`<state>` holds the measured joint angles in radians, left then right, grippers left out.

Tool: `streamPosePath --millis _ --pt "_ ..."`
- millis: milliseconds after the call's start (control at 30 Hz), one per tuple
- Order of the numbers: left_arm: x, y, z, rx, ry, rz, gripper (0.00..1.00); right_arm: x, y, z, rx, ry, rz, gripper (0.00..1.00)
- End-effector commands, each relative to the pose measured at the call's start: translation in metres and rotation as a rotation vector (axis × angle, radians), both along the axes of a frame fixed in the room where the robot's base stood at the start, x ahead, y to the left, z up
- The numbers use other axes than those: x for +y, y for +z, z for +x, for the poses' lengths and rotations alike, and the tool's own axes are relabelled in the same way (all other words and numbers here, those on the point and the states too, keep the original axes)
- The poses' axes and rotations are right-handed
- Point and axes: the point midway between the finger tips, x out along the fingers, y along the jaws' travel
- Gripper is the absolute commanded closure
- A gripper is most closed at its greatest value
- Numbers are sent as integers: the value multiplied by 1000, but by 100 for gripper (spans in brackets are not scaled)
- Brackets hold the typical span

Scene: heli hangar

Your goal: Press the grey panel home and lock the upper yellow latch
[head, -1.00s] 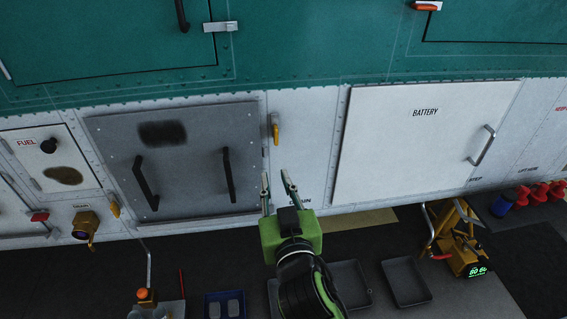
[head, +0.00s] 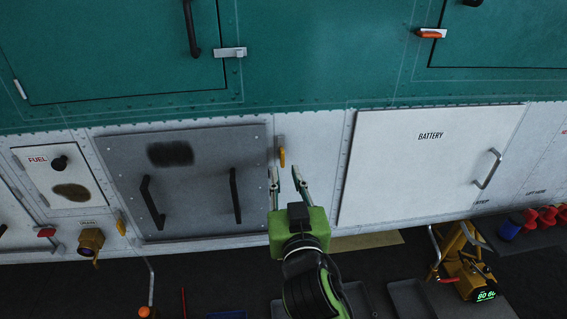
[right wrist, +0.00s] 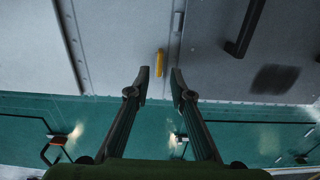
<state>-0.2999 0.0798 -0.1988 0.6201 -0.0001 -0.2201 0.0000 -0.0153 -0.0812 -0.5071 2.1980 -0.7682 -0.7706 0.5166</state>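The grey panel (head: 190,192) with two black handles and a dark smudge is set in the white lower hull in the head view. It also shows at the upper right of the right wrist view (right wrist: 220,42). The upper yellow latch (head: 282,157) hangs vertically just right of the panel's upper right edge; it shows near the middle of the right wrist view (right wrist: 159,63). Another yellow latch (head: 120,225) is at the panel's lower left. My right gripper (head: 285,172) is open and empty, its fingertips just below the upper latch. My left gripper is out of view.
A white BATTERY door (head: 430,160) is to the right. A FUEL panel (head: 60,178) and a brass fitting (head: 91,240) are to the left. A yellow stand (head: 462,258) and dark trays (head: 410,300) are on the floor below. The hull between latch and battery door is clear.

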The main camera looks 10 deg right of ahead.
Motion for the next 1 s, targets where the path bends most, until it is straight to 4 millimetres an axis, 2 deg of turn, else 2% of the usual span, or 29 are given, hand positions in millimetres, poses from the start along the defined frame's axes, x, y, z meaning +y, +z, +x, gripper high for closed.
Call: streamPosePath --millis 733,1000 --pt "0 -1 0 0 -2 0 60 -1 0 46 0 -1 -1 79" --pt "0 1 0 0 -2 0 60 0 1 48 0 0 0 79"
